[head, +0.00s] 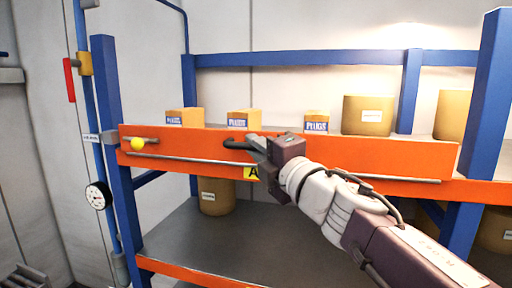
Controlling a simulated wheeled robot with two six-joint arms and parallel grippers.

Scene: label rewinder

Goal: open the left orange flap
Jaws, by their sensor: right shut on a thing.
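The orange flap (350,153) is a long orange panel across the front of the blue rack, standing upright, with a thin grey rod along its lower part. A small rod with a yellow knob (138,144) sits at its left end. My right gripper (254,148) reaches in from the lower right to the panel's middle. It is shut on a dark handle (234,144) on the panel's front; the jaws partly hide it. A yellow label marked A (251,173) hangs just below, partly covered by the gripper. My left gripper is not in view.
Several cardboard boxes (185,117) stand on the shelf behind the panel. A brown drum (215,197) stands on the grey lower shelf (190,240), which is otherwise mostly bare. A blue pipe with a gauge (98,196) and a red lever (70,80) is at the left.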

